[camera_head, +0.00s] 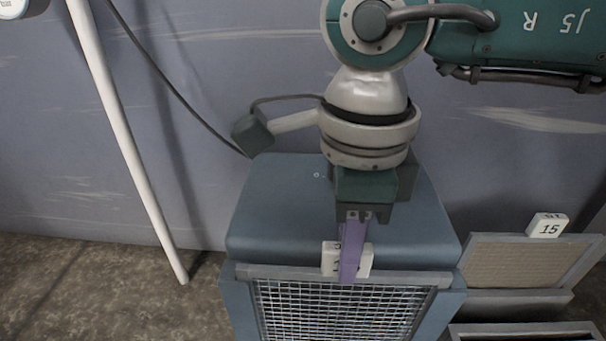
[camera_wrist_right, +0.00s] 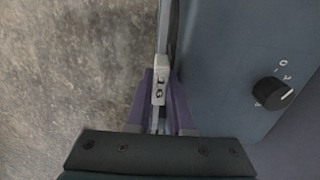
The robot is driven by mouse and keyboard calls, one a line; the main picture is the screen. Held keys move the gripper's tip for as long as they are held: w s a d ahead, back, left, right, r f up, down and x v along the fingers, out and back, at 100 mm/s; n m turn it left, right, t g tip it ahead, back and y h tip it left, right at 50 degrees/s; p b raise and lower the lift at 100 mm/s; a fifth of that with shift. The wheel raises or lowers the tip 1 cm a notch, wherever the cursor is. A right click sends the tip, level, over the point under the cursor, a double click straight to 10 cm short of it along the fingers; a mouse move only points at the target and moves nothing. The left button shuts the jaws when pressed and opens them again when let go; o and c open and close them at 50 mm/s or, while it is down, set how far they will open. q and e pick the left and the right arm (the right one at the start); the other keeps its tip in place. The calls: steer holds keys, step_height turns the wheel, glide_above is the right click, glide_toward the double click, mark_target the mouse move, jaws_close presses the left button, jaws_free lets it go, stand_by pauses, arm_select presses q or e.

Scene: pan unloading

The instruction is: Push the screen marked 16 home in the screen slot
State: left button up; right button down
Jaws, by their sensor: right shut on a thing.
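The screen (camera_head: 400,300) is a wire mesh in a grey frame, upright at the front of the blue-grey machine (camera_head: 340,215). Its top bar runs just below the front edge of the machine's top. Its white tag (camera_head: 331,258) is partly hidden by a finger; in the wrist view the tag (camera_wrist_right: 159,82) seems to read 16. My right gripper (camera_head: 352,262) has purple fingers and is shut on the screen at its tag; the fingers (camera_wrist_right: 160,103) show on both sides of it. The slot is hidden behind the screen, and I cannot tell how deep the screen sits. My left gripper is out of view.
A screen marked 15 (camera_head: 510,262) leans in a holder at the lower right, its tag (camera_head: 546,226) on top. A dial (camera_wrist_right: 272,93) sits on the machine. A white pole (camera_head: 130,140) stands at the left before the grey wall (camera_head: 220,60). Floor left of the machine is clear.

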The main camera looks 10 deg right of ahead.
steer(key=shift+f+b, duration=0.65)
steer(key=shift+f, duration=0.2)
stand_by(0.3)
steer(key=c, duration=1)
jaws_free()
steer(key=shift+o, duration=1.4)
steer(key=shift+s, duration=0.25)
steer(key=shift+w, duration=0.1)
step_height(320, 180, up, 10)
steer(key=p, duration=0.7)
steer(key=shift+w+f, duration=0.15)
steer(key=shift+f, duration=0.1)
steer(key=shift+r, duration=0.3)
steer(key=shift+s+a+f, duration=0.1)
steer(key=shift+s, duration=0.15)
